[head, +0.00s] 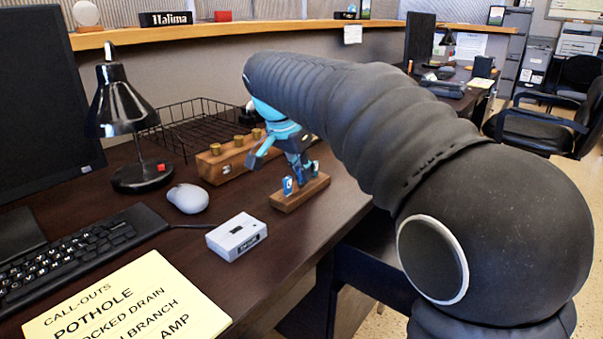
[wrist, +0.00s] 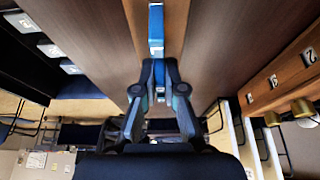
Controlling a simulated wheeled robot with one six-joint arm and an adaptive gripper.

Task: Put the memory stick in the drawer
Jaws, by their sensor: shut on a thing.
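My gripper (head: 298,172) is over a wooden block (head: 288,201) on the dark desk. In the wrist view its fingers (wrist: 160,90) are closed on a small blue piece, which I take to be a memory stick (wrist: 160,72); the fingers partly hide it. Another blue stick with a pale end (wrist: 156,28) stands at one end of the block, and it shows in the head view (head: 288,186). I cannot tell whether the held stick is clear of the block. Fronts with white labels (wrist: 50,50) show at the wrist view's left; no open drawer is clearly visible.
A second wooden block with brass-coloured knobs (head: 225,163) and a wire tray (head: 190,126) stand behind. A white box (head: 236,238), mouse (head: 188,198), keyboard (head: 80,250), lamp (head: 122,100) and yellow call-outs sheet (head: 130,305) occupy the left desk. Bare desktop lies right of the white box.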

